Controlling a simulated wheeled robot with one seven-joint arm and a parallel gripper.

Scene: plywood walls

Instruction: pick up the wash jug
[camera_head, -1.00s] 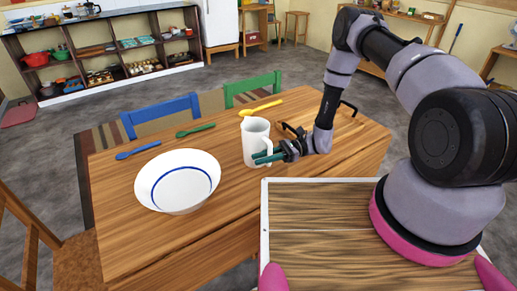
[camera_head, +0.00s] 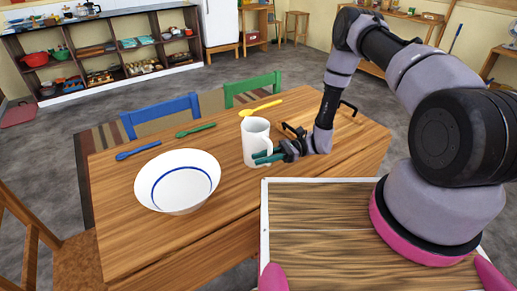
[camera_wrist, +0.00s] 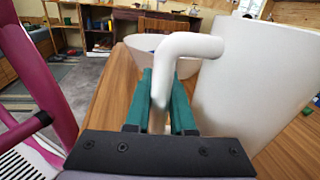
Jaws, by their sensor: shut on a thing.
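The wash jug (camera_head: 256,140) is a white pitcher standing upright on the wooden table, right of the bowl. In the wrist view the jug (camera_wrist: 250,75) fills the right side, with its handle (camera_wrist: 190,46) between my green fingers. My gripper (camera_head: 266,156) reaches in from the right at the jug's handle side. In the wrist view my gripper (camera_wrist: 162,100) is shut on the handle. The lower part of the handle is hidden behind the fingers and the gripper body.
A white bowl with a blue ring (camera_head: 180,182) stands left of the jug. Blue (camera_head: 138,150), green (camera_head: 196,130) and yellow (camera_head: 261,108) spoons lie along the far side of the table (camera_head: 130,240). Blue (camera_head: 160,115) and green (camera_head: 252,88) chairs stand behind.

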